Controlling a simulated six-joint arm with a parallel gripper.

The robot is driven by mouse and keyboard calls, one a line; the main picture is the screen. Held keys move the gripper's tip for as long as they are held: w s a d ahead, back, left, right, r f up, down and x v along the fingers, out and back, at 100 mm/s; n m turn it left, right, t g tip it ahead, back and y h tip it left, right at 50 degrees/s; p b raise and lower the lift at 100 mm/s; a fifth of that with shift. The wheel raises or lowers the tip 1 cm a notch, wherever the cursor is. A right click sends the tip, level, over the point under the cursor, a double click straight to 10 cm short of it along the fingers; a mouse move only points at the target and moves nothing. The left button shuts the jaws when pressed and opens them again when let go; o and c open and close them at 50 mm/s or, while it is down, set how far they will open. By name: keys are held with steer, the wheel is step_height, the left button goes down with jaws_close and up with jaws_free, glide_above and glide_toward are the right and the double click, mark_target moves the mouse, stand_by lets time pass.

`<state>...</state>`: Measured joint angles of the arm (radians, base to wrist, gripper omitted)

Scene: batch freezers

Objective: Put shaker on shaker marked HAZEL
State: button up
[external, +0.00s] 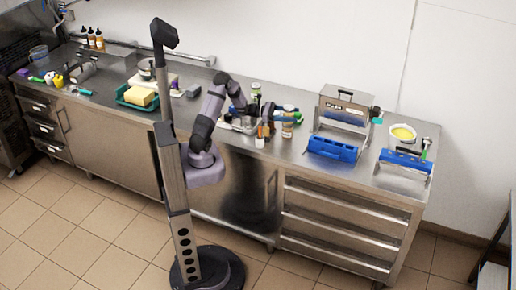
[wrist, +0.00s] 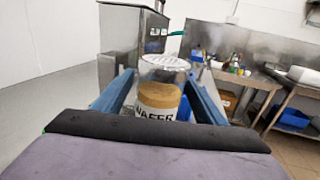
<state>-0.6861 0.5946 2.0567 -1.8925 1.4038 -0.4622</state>
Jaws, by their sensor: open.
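A clear shaker (wrist: 160,97) with a perforated light lid and tan contents stands upright between the two blue fingers of my gripper (wrist: 157,84) in the wrist view. Its label is partly cut off by my gripper body; the letters seem to read "AFER". The fingers are open, one on each side, and I cannot tell whether they touch it. In the external view my gripper (external: 279,113) is low over the counter, by a small shaker with tan contents (external: 287,128). No label reading HAZEL can be made out in either view.
Small bottles and containers (external: 260,137) crowd around my gripper. A steel machine (external: 343,104) with a blue tray (external: 332,149) stands to the right. A green tray (external: 126,101) with a yellow block lies left.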

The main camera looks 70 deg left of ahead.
steer(key=b+v, duration=0.1)
steer(key=v, duration=0.4)
steer(key=shift+s+a, duration=0.1)
steer(key=shift+s, duration=0.1)
steer(key=shift+r, duration=0.1)
